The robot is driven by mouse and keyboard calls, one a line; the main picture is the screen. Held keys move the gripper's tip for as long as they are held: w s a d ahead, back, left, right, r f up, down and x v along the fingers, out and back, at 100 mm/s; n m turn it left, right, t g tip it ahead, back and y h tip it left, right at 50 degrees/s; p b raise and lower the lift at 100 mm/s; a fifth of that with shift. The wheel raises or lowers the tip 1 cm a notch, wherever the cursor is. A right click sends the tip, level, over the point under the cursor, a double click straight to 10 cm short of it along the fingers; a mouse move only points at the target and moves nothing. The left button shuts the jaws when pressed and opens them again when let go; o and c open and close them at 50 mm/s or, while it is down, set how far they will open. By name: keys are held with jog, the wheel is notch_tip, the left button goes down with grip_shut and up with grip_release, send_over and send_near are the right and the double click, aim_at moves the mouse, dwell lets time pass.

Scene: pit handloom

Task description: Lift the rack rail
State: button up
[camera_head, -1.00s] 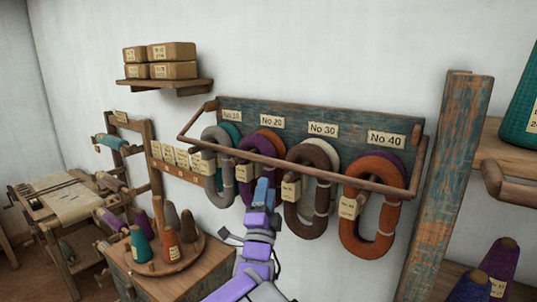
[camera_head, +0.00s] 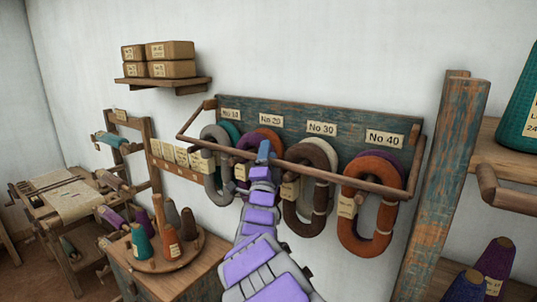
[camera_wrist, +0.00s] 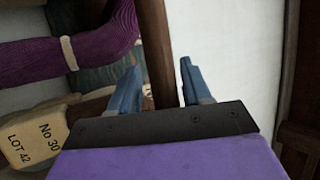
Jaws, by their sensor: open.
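The rack rail (camera_head: 340,178) is a brown wooden bar on side arms, running across the front of the hank rack. It looks down in front of the hanging yarn hanks. My gripper (camera_head: 264,150) is at the rail's middle-left part in the head view. In the wrist view the rail (camera_wrist: 157,40) runs between the two blue fingers of my open gripper (camera_wrist: 160,68). One finger is on each side of it, with a gap showing on the right. Whether a finger touches the rail is unclear.
Grey, purple, brown and orange hanks (camera_head: 366,230) hang close behind the rail on a blue-green backboard (camera_head: 350,112). A wooden post (camera_head: 440,190) stands right of the rack. A cabinet with a round cone tray (camera_head: 185,253) stands at the lower left.

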jog(key=shift+w+a, duration=0.1)
jog(key=shift+a, duration=1.2)
jog(key=shift+d, duration=1)
jog(key=c, duration=0.6)
jog(key=shift+a, duration=0.2)
grip_shut()
